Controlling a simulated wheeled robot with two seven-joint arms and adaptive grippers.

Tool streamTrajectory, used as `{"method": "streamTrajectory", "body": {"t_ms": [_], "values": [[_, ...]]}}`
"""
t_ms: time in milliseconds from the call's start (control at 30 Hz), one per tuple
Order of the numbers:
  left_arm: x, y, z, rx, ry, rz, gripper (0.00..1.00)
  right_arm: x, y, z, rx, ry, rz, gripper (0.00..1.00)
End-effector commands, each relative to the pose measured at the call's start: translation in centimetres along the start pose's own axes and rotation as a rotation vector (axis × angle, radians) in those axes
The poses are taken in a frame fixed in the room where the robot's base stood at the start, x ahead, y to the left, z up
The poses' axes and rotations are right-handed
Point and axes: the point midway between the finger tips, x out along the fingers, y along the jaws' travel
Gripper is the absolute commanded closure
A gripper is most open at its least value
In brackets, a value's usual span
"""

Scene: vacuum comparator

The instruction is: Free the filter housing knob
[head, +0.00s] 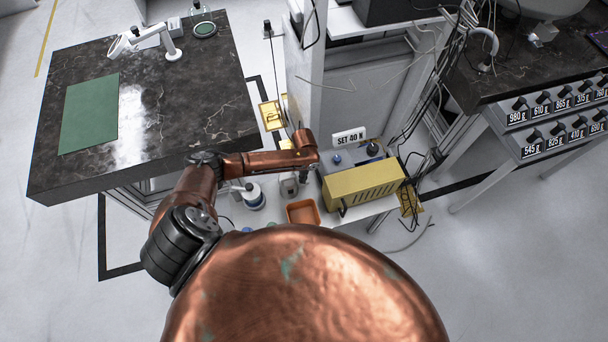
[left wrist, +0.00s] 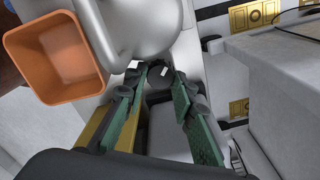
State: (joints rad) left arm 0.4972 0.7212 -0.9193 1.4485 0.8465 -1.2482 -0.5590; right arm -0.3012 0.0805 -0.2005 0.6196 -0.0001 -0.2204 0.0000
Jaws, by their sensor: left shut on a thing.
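In the left wrist view the filter housing knob (left wrist: 159,74) is a dark round knob with a small white mark, beside a large smooth silver-grey body (left wrist: 140,28). My left gripper (left wrist: 160,84) has its green-padded fingers on both sides of the knob and is shut on it. The fingers hide part of the knob's sides. In the head view my left arm reaches in from the left and its wrist points down; the fingers and the knob cannot be made out there. My right gripper is in neither view.
An orange bin (head: 302,212) is close by; it also shows in the left wrist view (left wrist: 52,60). A dark stone-topped table (head: 190,95) lies left.

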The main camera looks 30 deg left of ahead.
Motion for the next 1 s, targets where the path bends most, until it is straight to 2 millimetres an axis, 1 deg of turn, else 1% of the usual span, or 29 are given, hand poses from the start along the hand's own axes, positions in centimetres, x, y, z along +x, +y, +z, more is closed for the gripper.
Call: {"method": "streamTrajectory", "body": {"t_ms": [267, 600, 1000], "values": [[-0.3, 0.0, -0.1, -0.129, 0.002, 0.001, 1.0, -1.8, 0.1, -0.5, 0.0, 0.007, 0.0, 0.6], [-0.4, 0.0, -0.1, -0.435, 0.002, 0.002, 1.0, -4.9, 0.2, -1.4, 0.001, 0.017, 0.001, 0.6], [-0.2, -0.1, 0.0, -0.811, 0.001, 0.003, 1.0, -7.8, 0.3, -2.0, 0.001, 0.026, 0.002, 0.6]]}}
